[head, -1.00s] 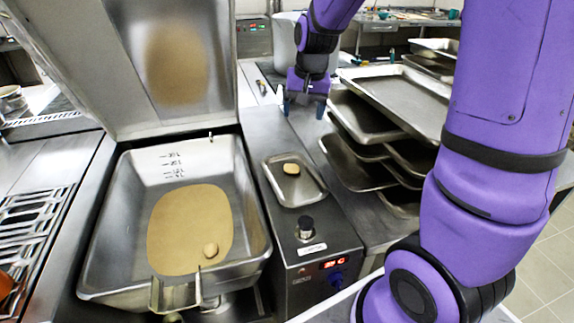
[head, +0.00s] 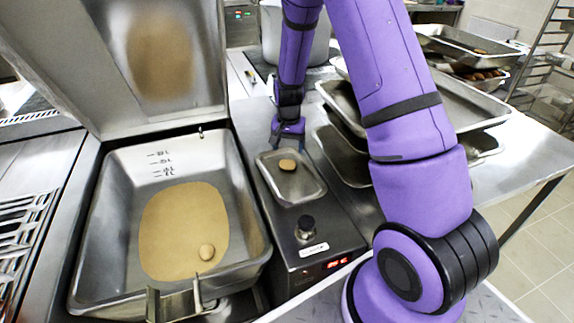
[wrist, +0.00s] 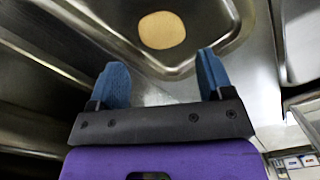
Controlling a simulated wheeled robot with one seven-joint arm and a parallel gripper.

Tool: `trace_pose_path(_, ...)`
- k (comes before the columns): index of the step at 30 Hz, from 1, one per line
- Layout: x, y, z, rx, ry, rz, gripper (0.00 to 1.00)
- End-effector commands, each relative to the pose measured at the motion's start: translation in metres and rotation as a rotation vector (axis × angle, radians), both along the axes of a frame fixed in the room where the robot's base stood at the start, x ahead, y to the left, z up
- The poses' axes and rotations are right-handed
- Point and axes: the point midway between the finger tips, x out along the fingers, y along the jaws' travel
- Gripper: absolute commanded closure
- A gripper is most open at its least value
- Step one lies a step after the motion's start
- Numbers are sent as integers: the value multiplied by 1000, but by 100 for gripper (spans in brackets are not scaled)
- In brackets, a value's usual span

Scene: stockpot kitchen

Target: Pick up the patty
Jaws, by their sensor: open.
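A round tan patty (head: 288,165) lies in a small metal tray (head: 311,196) on the counter beside the cooker. My gripper (head: 288,145) is over the far end of that tray, apart from the patty. In the wrist view the patty (wrist: 162,30) lies ahead of the fingers, between their lines, and the gripper (wrist: 162,78) is open with nothing between its blue fingertips. Another round tan patty (head: 206,252) lies on the brown area of the large cooker pan.
The large square pan (head: 120,190) with a raised lid (head: 200,60) stands to the left. A control panel with a black knob (head: 306,223) is in front of the small tray. Stacked metal trays (head: 340,98) stand to the right, with some patties at the back right.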

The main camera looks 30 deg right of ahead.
Motion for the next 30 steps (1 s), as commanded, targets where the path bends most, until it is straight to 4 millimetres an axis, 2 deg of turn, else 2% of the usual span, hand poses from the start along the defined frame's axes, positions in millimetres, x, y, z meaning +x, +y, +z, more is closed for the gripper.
trace_pose_path(8, 0, 1, -20, 1, 2, 1, 27)
trace_pose_path(18, 1, 3, -62, 1, 1, 0, 27)
trace_pose_path(27, 1, 3, -66, 1, -1, 0, 27)
trace_pose_path(30, 1, 3, -65, 1, -1, 0, 50)
